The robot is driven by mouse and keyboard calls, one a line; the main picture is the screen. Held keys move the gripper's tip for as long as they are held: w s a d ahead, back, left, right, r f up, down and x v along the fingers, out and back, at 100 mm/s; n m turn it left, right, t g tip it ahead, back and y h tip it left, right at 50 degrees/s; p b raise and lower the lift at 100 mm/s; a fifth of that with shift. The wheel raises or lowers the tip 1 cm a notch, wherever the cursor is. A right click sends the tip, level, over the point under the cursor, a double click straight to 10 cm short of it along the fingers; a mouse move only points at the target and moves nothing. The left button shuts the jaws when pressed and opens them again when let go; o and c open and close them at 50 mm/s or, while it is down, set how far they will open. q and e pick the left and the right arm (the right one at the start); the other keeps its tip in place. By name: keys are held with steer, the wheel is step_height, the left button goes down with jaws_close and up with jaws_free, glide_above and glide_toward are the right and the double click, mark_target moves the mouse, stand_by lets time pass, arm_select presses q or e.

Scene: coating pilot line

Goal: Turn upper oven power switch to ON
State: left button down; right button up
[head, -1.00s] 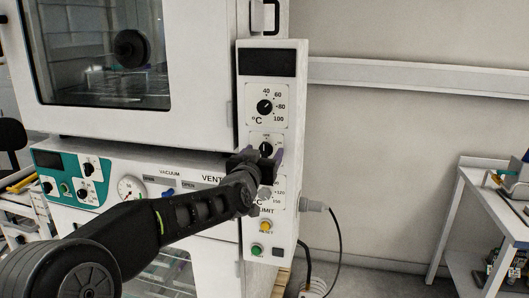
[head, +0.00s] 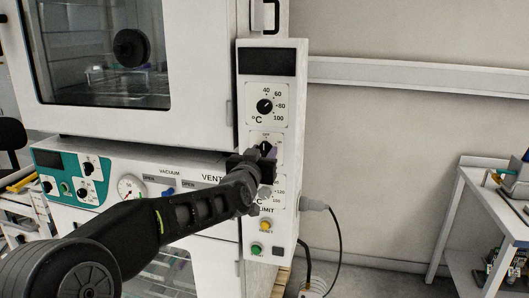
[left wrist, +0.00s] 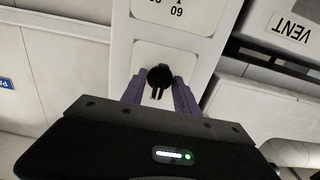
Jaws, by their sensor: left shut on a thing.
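The upper oven's power switch is a small black round knob (head: 266,147) on a white plate of the oven's control column, below the temperature dial. It also shows in the left wrist view (left wrist: 160,76), where the picture is upside down. My left gripper (head: 266,150) is shut on the knob, with a purple finger on each side of it. The fingers also show in the left wrist view (left wrist: 159,92). The gripper hides much of the plate, and the switch's markings are too small to read. My right gripper is not in view.
The temperature dial (head: 265,106) is above the switch. A yellow reset button (head: 266,225) and a green button (head: 257,250) are below. A grey plug (head: 314,205) with a cable sticks out right of the column. A white table (head: 490,190) stands far right.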

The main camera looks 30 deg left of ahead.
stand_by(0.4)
arm_select(q)
steer(key=shift+r+m+p, duration=0.15)
steer(key=shift+m+p, duration=0.4)
steer(key=shift+m, duration=0.35)
steer(key=m+p, duration=0.1)
steer(key=m, duration=0.1)
steer(key=shift+m, duration=1.1)
